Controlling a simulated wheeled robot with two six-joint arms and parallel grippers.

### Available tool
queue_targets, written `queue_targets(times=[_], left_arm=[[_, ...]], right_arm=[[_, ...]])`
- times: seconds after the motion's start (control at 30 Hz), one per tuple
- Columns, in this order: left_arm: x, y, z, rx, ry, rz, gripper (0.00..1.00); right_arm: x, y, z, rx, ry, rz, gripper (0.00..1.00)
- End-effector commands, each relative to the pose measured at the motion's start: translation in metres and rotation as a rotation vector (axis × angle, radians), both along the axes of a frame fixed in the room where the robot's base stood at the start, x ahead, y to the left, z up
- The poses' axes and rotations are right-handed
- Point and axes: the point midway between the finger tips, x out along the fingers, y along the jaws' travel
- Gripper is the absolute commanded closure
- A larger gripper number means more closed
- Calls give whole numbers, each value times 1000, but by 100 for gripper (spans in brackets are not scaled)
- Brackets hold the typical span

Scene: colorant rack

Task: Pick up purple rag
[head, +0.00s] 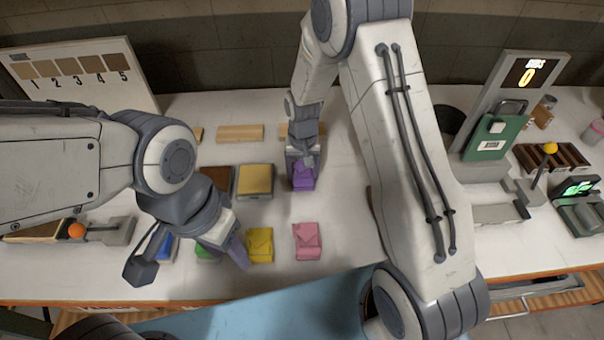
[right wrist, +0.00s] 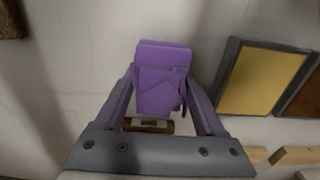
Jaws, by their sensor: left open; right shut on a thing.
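The purple rag (head: 303,178) is a small folded cloth, in the head view right of the yellow block. It also shows in the right wrist view (right wrist: 160,72), between my fingers. My right gripper (head: 302,163) points down and is shut on the purple rag; in the right wrist view its two fingers (right wrist: 161,84) press on the rag's sides. I cannot tell whether the rag touches the table. My left gripper (head: 238,254) is open, low over the front of the table by the yellow rag (head: 260,245) and partly hiding the green rag (head: 207,251).
A pink rag (head: 308,241) lies in front of the purple one. A blue rag (head: 166,247) is partly hidden at left. A yellow block in a dark frame (head: 255,181) sits left of my right gripper. Wooden strips (head: 240,133) lie behind. Bare white table lies around the pink rag.

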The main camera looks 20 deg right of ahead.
Motion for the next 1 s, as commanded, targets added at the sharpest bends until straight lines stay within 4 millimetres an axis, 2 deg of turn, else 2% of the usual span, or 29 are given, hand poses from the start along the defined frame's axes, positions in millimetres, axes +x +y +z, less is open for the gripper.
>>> queue_targets(times=[0.17,0.27,0.5,0.7,1.0], left_arm=[[0,0,-8,0,0,0,50],[0,0,-14,0,0,-1,50],[0,0,-26,0,0,-1,50],[0,0,-32,0,0,-1,50],[0,0,-36,0,0,-1,50]], right_arm=[[2,0,20,1,-7,0,84],[0,-1,39,1,-8,-1,84],[-43,-30,66,1,-6,-4,84],[-71,-48,87,0,-5,-4,84],[-94,-63,103,1,-2,-1,84]])
